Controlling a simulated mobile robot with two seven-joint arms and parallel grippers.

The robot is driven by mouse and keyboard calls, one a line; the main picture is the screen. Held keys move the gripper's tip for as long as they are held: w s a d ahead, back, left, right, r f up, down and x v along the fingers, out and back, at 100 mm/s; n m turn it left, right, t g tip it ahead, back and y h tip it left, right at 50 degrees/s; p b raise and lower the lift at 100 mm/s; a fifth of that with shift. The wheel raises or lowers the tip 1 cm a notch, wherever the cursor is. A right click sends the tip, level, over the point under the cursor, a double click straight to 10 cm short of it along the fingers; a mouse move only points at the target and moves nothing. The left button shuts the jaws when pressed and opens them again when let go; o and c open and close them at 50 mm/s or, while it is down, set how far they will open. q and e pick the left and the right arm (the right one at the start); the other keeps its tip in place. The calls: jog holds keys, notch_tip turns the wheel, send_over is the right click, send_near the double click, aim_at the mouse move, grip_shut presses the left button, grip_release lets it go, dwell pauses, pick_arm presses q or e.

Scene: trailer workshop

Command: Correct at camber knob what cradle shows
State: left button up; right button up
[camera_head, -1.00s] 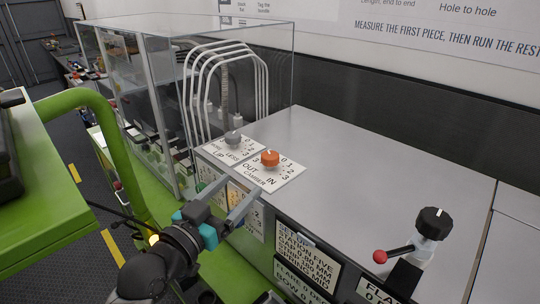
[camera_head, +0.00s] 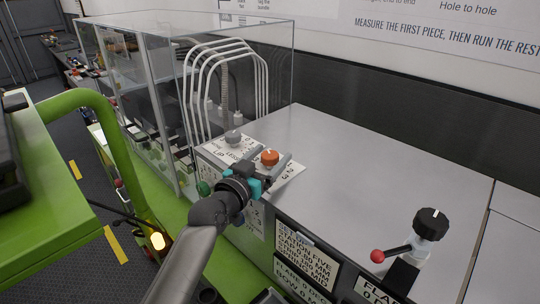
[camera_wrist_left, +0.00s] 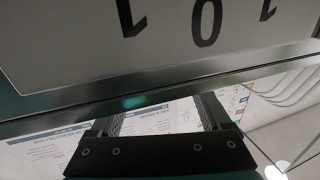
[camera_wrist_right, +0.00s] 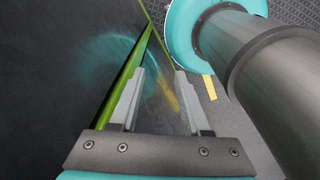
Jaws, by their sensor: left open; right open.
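The orange camber knob (camera_head: 270,157) stands on a white dial plate marked OUT, IN and CAMBER (camera_head: 291,173) on the grey bench top. My left gripper (camera_head: 268,165) is open at the knob's near side and partly covers the plate. I cannot tell whether its fingers are around the knob. In the left wrist view its fingers (camera_wrist_left: 160,112) have no knob between them; a white panel with figures (camera_wrist_left: 205,35) fills the top. I cannot identify the cradle. My right gripper (camera_wrist_right: 160,74) is open and empty, apart from the dials.
A grey knob (camera_head: 233,138) on a second plate is beside the camber dial. A clear guard (camera_head: 270,55) encloses bent white tubes behind them. A black knob (camera_head: 431,223) and a red-balled lever (camera_head: 377,256) are at right. The bench top (camera_head: 380,160) between is bare.

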pick_arm(q)
jog(key=shift+w, duration=0.15)
grip_shut()
dwell(0.7)
